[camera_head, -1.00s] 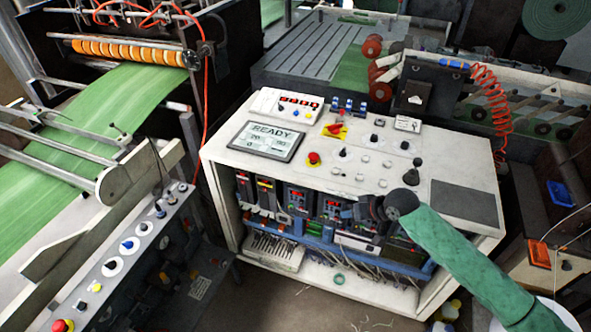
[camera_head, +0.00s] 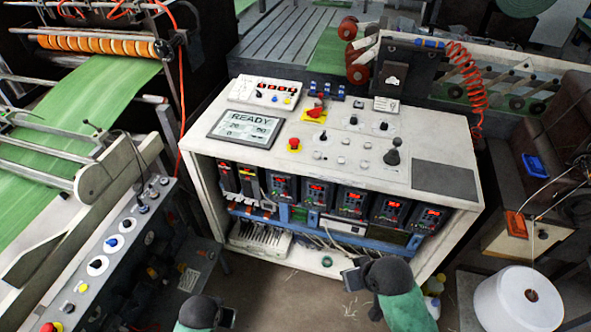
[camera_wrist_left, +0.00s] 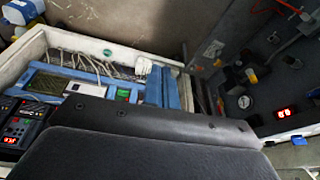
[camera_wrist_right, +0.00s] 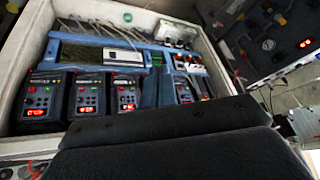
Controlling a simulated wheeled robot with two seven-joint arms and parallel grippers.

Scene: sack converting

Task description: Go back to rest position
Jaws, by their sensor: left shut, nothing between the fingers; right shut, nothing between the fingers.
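My left gripper (camera_head: 227,317) is low at the bottom edge of the head view, in front of the control cabinet and apart from it. In the left wrist view its fingers (camera_wrist_left: 163,88) are together with nothing between them. My right gripper (camera_head: 353,278) is in front of the cabinet's lower right part, below the console top. In the right wrist view its fingers (camera_wrist_right: 158,88) are also together and empty. The control console (camera_head: 345,180) stands ahead, with a READY screen (camera_head: 246,128), a red button (camera_head: 294,144) and a black joystick (camera_head: 392,153).
The cabinet's open front shows several lit drive units (camera_head: 317,193). A grey button panel (camera_head: 110,245) stands at left beside the green web (camera_head: 90,100). A white roll (camera_head: 517,300) stands at lower right. Bare floor (camera_head: 280,300) lies between my grippers.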

